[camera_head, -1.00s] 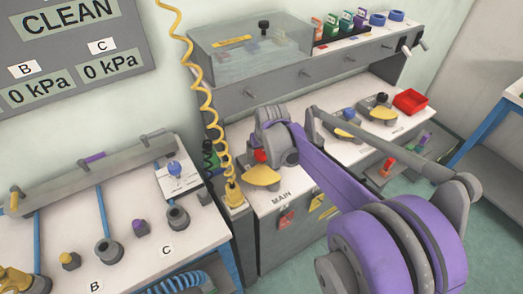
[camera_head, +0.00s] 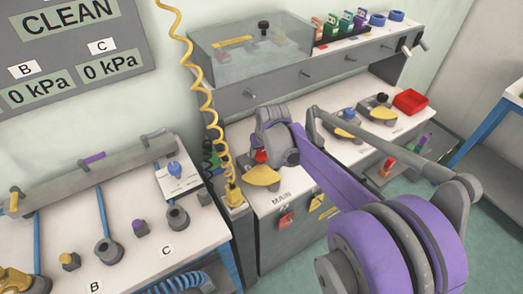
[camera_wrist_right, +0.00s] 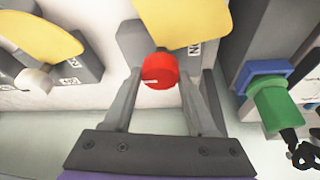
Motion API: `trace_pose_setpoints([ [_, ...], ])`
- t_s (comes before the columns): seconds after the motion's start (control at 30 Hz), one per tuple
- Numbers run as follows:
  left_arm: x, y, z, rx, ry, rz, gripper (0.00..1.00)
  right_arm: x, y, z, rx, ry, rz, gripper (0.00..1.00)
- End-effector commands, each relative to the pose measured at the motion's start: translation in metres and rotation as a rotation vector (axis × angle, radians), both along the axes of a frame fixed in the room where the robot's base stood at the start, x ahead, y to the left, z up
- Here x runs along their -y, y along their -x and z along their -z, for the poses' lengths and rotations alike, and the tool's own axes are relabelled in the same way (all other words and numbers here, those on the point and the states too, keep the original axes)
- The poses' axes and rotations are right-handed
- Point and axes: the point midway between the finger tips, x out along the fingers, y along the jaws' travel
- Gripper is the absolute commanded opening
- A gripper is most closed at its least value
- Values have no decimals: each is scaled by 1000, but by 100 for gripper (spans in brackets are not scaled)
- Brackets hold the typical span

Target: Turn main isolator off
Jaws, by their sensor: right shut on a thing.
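The word MAIN (camera_head: 281,197) is on the grey cabinet's front, with a red part (camera_head: 287,219) below it. Above, on the bench top, a red knob (camera_head: 260,156) stands behind a yellow plate (camera_head: 262,175). In the right wrist view the red knob (camera_wrist_right: 160,70) has a small white mark. It sits between the fingers of my right gripper (camera_wrist_right: 160,84), which is shut on it. A yellow plate (camera_wrist_right: 180,20) and a small ON label (camera_wrist_right: 195,48) are just beyond it. My left gripper is not in view.
Similar yellow-plated units (camera_head: 343,133) stand farther along the bench, with a red tray (camera_head: 410,101) at its end. A coiled yellow hose (camera_head: 207,95) hangs close left of my right gripper. In the wrist view a green and blue fitting (camera_wrist_right: 270,95) is at the right.

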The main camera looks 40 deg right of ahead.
Motion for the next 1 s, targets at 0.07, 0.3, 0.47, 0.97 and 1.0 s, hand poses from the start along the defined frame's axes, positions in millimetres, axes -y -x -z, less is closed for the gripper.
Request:
trace_pose_setpoints([
  [0.07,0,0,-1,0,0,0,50,1,0,0,0,0,-25,0],
  [0.3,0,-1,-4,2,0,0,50,2,0,-1,1,1,-179,0],
  [0.47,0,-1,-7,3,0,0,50,3,0,-1,1,-1,-324,0],
  [0.97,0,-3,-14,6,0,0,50,5,-1,-1,2,-1,-799,0],
  [1.0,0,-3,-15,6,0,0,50,5,-1,-1,1,-1,-839,0],
])
